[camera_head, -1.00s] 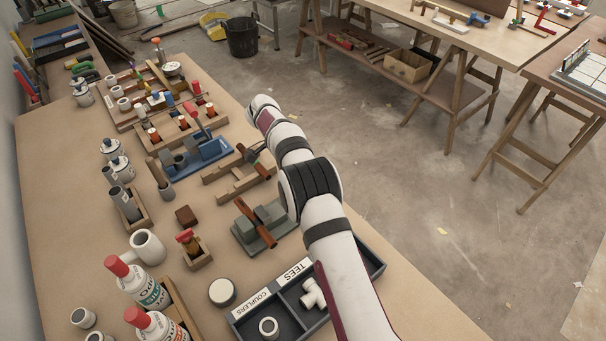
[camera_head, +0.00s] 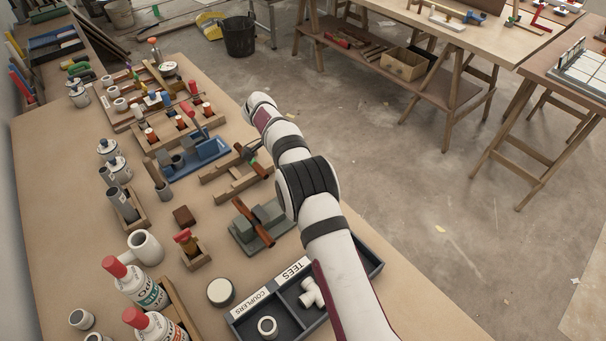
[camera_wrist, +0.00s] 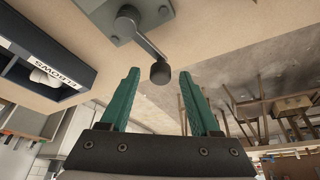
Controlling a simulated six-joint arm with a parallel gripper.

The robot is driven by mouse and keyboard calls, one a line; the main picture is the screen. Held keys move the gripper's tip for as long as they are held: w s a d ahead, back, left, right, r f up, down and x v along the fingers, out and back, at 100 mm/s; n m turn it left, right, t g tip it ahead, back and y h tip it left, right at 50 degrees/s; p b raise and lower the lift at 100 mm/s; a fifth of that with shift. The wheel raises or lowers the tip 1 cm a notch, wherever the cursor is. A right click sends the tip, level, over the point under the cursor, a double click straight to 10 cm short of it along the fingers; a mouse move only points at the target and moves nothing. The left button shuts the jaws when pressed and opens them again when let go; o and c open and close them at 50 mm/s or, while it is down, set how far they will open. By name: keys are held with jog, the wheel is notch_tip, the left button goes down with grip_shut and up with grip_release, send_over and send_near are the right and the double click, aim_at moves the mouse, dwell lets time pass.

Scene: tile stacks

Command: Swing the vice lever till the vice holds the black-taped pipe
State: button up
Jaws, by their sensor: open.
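A grey-green vice (camera_head: 255,232) stands on the bench left of my arm, with a brown pipe (camera_head: 246,211) between its jaws. Black tape cannot be made out on this pipe. In the wrist view the vice body (camera_wrist: 97,8) is at the top, and its grey lever (camera_wrist: 146,42) slants down to a black knob (camera_wrist: 160,73). My gripper (camera_wrist: 159,76) is open with green fingers. The knob appears between the two fingertips, and the fingers are not closed on it. The gripper and lever are hidden behind my arm in the head view.
A dark tray (camera_head: 236,325) labelled couplers and tees lies close below the vice. Its elbows label (camera_wrist: 50,72) shows in the wrist view. Glue bottles (camera_head: 130,279) stand at the left.

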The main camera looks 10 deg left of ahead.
jog(key=v, duration=0.7)
jog(key=shift+r, duration=0.1)
jog(key=s+d+r+n+g+y, duration=0.1)
jog(key=s+d+r+n+y, duration=0.3)
jog(key=s+d+r, duration=0.9)
jog(key=s+d+f+n+y, duration=0.1)
jog(key=s+f+n, duration=0.1)
jog(key=s, duration=1.1)
jog(key=s+d+f+n+y, duration=0.1)
jog(key=s+n, duration=0.3)
jog(key=s, duration=0.8)
jog(key=shift+s+f, duration=0.35)
jog(key=shift+f, duration=0.05)
